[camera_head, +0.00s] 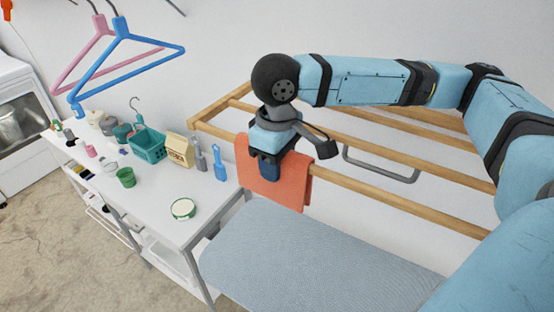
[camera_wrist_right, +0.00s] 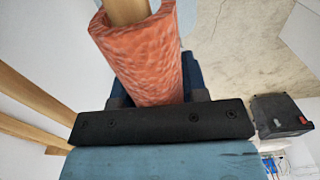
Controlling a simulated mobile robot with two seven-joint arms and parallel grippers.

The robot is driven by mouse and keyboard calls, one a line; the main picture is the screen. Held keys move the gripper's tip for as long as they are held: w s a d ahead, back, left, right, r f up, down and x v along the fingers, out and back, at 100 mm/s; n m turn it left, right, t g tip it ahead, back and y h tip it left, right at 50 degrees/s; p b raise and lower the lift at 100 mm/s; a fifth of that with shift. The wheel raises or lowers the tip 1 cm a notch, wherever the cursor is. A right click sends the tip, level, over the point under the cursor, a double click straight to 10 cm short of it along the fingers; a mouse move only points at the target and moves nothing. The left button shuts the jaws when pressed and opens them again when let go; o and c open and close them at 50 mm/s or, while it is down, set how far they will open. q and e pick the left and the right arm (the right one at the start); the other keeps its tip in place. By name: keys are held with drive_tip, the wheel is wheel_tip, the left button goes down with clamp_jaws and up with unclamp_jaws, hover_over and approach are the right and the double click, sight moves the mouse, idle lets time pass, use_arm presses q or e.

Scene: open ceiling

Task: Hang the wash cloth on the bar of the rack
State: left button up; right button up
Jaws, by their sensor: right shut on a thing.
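The orange-red wash cloth (camera_head: 290,186) hangs draped over the front wooden bar (camera_head: 400,202) of the rack (camera_head: 207,112), near its left end. In the right wrist view the cloth (camera_wrist_right: 140,60) wraps around the wooden bar (camera_wrist_right: 125,10). My right gripper (camera_head: 268,172) is at the cloth, pointing down, shut on it at the bar; its fingertips are largely hidden by the cloth in the wrist view. My left gripper does not show in either view.
An ironing board (camera_head: 300,250) lies below the rack. A white table (camera_head: 165,190) at left holds a teal basket (camera_head: 149,146), a green cup (camera_head: 126,177) and a round tin (camera_head: 183,209). Blue (camera_head: 125,37) and pink hangers hang upper left. A grey metal handle (camera_head: 380,168) is behind the front bar.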

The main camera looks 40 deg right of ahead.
drive_tip(key=o, duration=1)
drive_tip(key=shift+r, duration=0.1)
wheel_tip(320, 180, up, 14)
drive_tip(key=shift+f+b, duration=0.2)
drive_tip(key=shift+b, duration=0.1)
